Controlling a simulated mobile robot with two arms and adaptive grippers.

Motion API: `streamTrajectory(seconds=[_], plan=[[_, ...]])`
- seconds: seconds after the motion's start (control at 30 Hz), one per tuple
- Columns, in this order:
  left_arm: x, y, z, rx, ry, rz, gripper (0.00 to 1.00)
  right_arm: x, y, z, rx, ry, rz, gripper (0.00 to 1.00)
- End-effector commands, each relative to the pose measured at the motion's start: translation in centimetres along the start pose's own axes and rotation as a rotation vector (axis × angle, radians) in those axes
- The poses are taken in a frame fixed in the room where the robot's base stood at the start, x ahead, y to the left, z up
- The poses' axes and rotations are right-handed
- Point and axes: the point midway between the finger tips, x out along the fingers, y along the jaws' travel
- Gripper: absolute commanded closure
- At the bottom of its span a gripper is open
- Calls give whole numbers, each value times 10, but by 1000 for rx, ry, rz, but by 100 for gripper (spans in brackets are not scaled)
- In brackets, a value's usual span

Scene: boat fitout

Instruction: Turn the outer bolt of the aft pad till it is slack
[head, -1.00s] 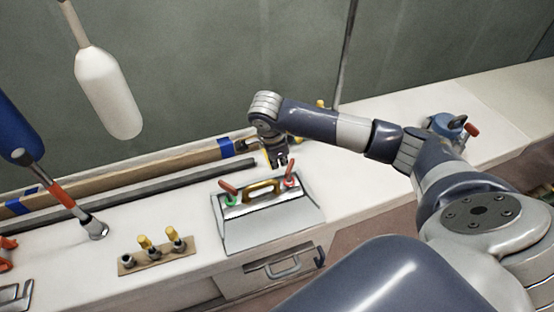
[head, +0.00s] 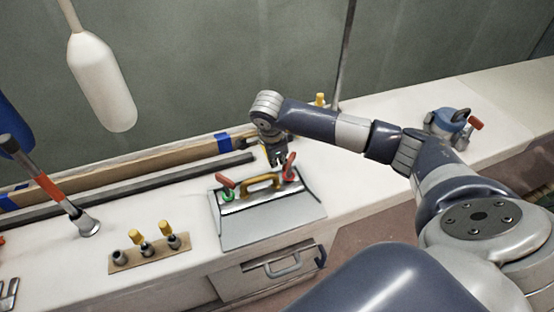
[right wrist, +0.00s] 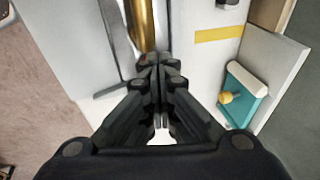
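My right gripper (head: 277,158) points down just behind the grey box with the gold handle. In the right wrist view, its fingertips (right wrist: 157,62) are together, with nothing visible between them. The gold handle (right wrist: 141,22) lies just beyond the tips. To the right in that view is a teal block (right wrist: 241,98) with a white roll and a yellow knob (right wrist: 228,98). I cannot tell whether this is the aft pad, nor pick out its outer bolt. My left gripper is not in view.
The grey box (head: 270,222) carries red and green levers. Left of it, a brown strip (head: 124,264) holds yellow-topped fittings. A blue device (head: 447,122) with a red handle stands at right. A white fender (head: 103,85) hangs at upper left. The right-hand bench top is mostly clear.

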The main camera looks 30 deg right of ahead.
Motion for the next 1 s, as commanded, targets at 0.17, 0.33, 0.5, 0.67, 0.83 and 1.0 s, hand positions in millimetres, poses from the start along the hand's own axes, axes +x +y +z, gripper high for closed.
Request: streamTrajectory(seconds=[0.17, 0.33, 0.5, 0.67, 0.83, 1.0], plan=[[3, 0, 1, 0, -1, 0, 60, 16, 16, -6, -7, 18, 39, 100], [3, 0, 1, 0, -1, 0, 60, 17, 18, -11, -6, 21, 41, 100], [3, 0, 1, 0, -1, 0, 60, 17, 20, -16, -5, 23, 41, 100], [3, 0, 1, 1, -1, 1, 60, 17, 20, -22, -3, 26, 39, 100], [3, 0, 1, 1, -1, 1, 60, 18, 21, -26, -4, 28, 37, 100], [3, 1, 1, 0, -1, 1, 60, 18, 23, -30, -4, 28, 36, 100]])
